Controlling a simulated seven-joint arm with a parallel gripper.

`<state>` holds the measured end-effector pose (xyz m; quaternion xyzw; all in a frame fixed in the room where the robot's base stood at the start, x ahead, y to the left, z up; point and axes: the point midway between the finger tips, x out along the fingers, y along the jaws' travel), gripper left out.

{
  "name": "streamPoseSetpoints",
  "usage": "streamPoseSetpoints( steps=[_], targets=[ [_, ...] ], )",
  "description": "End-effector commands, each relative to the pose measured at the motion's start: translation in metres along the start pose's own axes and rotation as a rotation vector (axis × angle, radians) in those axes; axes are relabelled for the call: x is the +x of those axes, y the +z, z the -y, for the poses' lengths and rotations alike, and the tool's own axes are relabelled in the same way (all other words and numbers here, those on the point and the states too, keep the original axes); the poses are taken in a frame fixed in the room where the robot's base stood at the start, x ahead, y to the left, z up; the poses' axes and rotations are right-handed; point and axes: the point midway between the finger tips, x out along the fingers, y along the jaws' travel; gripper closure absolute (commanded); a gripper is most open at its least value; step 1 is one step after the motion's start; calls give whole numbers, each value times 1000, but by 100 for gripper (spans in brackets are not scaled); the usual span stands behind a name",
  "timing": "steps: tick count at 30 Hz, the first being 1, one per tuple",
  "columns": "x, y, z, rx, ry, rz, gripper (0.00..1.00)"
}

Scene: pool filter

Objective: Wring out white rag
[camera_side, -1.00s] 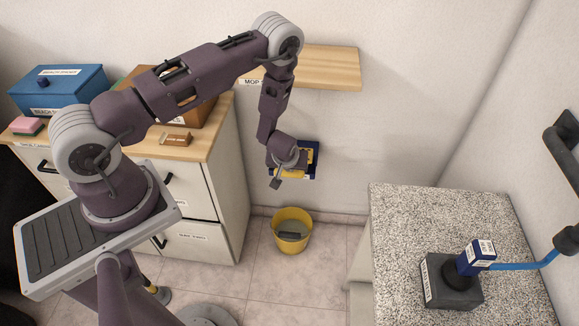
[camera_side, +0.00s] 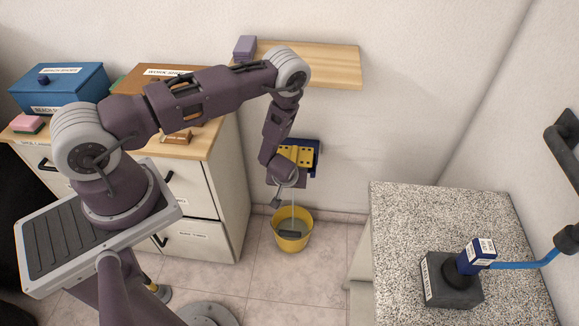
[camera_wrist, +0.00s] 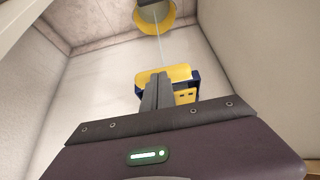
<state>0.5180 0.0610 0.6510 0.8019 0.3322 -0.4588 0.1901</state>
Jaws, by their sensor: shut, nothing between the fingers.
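A blue and yellow wringer (camera_side: 298,155) is fixed to the wall above the yellow bucket (camera_side: 280,235). It also shows in the wrist view (camera_wrist: 186,97). My gripper (camera_wrist: 156,82) is shut and empty, its fingertips over the wringer's yellow plate; I cannot tell whether they touch it. In the side view my gripper (camera_side: 286,182) is at the wringer's lower front, its fingertips hard to make out. A thin pale stream (camera_side: 293,212) runs down from there into the bucket. I cannot make out the white rag.
A wooden shelf (camera_side: 320,67) with a purple box (camera_side: 245,48) is above the wringer. A cabinet (camera_side: 228,195) stands to the left, carrying a blue box (camera_side: 60,88). A speckled counter (camera_side: 410,215) is at the right. Floor around the bucket is clear.

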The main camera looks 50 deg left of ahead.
Motion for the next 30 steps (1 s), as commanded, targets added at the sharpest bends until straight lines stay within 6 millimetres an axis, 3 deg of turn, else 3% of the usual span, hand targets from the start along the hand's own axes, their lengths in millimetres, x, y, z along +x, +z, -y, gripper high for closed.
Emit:
streamPoseSetpoints(
  steps=[7,12,18,30],
  targets=[
    [-35,-22,-1,-2,2,-3,100],
    [-84,-6,-1,3,1,0,100],
    [-122,3,-1,1,2,-1,100],
    [-130,6,0,-1,0,0,100]
  ],
)
